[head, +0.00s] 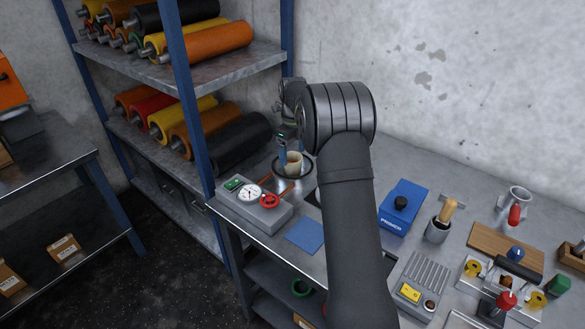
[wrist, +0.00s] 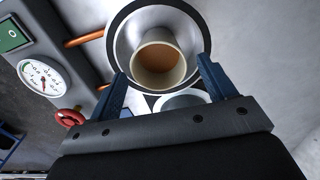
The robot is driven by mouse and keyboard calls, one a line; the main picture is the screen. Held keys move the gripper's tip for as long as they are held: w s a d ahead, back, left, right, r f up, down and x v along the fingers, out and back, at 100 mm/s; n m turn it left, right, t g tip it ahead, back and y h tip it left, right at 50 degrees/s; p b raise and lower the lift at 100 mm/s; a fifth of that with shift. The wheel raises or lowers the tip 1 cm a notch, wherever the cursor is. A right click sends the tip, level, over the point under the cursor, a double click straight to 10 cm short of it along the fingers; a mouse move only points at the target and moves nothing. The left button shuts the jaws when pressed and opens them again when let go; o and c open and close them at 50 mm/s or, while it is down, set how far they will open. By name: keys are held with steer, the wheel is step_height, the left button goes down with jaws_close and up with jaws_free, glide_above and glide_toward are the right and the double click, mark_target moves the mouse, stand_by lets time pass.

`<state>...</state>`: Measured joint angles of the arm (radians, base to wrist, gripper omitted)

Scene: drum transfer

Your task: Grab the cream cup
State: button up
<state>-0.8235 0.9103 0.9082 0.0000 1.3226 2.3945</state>
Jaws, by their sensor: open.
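The cream cup (head: 293,162) stands upright on a round metal dish with a dark rim (head: 306,172) at the back left of the workbench. In the wrist view the cream cup (wrist: 158,65) has a brown inside and sits within the dish (wrist: 197,20). My gripper (head: 287,150) is at the cup in the head view, partly hidden behind my own arm. In the wrist view my gripper (wrist: 160,82) is open, with one blue finger on each side of the cup's near part. I cannot tell whether the fingers touch it.
A grey gauge box (head: 250,205) with a red knob stands left of the dish; an orange-brown handle or rod lies between them. A blue box (head: 403,206) is to the right. A shelf rack with rollers (head: 205,45) rises close on the left. A blue pad (head: 305,236) lies in front.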

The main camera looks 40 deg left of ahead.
step_height(320, 180, down, 5)
steer(key=shift+r, duration=0.1)
steer(key=shift+c, duration=0.5)
steer(key=c, duration=1)
steer(key=shift+c, duration=0.2)
